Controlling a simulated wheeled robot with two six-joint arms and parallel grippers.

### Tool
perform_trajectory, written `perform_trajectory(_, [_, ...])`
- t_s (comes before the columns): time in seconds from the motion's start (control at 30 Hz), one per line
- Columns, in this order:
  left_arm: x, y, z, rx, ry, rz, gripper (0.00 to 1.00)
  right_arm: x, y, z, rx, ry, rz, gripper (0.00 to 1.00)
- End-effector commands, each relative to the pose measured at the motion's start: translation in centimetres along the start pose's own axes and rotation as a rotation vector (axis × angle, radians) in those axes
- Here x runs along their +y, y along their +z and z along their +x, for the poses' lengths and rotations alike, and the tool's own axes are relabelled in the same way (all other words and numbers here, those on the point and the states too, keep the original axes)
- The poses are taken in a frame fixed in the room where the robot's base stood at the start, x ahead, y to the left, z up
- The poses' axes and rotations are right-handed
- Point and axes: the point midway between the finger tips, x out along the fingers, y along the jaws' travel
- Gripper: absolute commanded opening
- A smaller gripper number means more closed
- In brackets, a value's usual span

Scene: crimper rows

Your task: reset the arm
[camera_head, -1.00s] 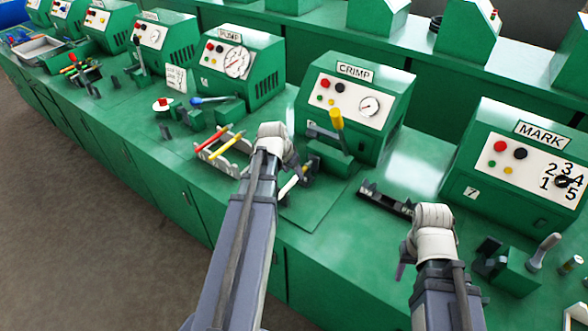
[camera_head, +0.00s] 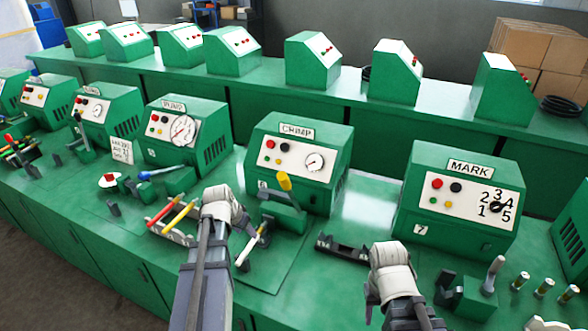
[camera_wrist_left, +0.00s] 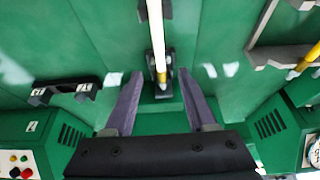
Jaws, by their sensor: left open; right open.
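My left gripper (camera_wrist_left: 160,78) is open. In the left wrist view its two purple fingers are spread, with a white rod with a yellow-orange end (camera_wrist_left: 155,35) lying ahead between them and nothing gripped. In the head view the rod (camera_head: 250,246) shows just right of my left wrist, in front of the CRIMP machine (camera_head: 300,160); the left fingertips are hidden there. My right gripper (camera_head: 370,300) is open at the bench front, before the MARK machine (camera_head: 460,200). Its fingers are mostly hidden by its wrist.
A dark rack (camera_head: 343,250) lies between the arms; it also shows in the left wrist view (camera_wrist_left: 65,88). A tray with red and yellow rods (camera_head: 172,218) is left of my left wrist. A lever fixture (camera_head: 470,292) and several upright cylinders stand right of my right gripper.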

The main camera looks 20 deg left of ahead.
Motion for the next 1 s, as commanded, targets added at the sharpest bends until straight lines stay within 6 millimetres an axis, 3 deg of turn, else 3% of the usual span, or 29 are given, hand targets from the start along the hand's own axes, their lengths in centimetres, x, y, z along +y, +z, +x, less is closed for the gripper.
perform_trajectory(0.17, [1.7,0.0,0.1,-0.017,0.01,0.015,0.57,0.0,0.0,0.0,0.0,0.0,0.0,0.5])
perform_trajectory(0.27, [5.7,0.2,0.4,-0.061,0.032,0.043,0.57,0.0,0.0,0.0,0.0,0.0,0.0,0.5])
perform_trajectory(0.37, [11.1,1.0,0.6,-0.13,0.051,0.083,0.57,0.0,0.0,0.0,0.0,0.0,0.0,0.5])
perform_trajectory(0.5, [18.3,3.0,0.2,-0.23,0.056,0.14,0.57,0.0,0.0,0.0,0.0,0.0,0.0,0.5])
perform_trajectory(0.7, [26.3,6.9,-1.1,-0.349,0.02,0.212,0.57,0.0,0.0,0.0,0.0,0.0,0.0,0.5])
perform_trajectory(0.83, [29.4,9.0,-2.0,-0.399,-0.014,0.246,0.57,0.0,0.0,0.0,0.0,0.0,0.0,0.5])
perform_trajectory(1.0, [31.3,10.6,-2.7,-0.429,-0.045,0.266,0.57,0.0,0.0,0.0,0.0,0.0,0.0,0.5])
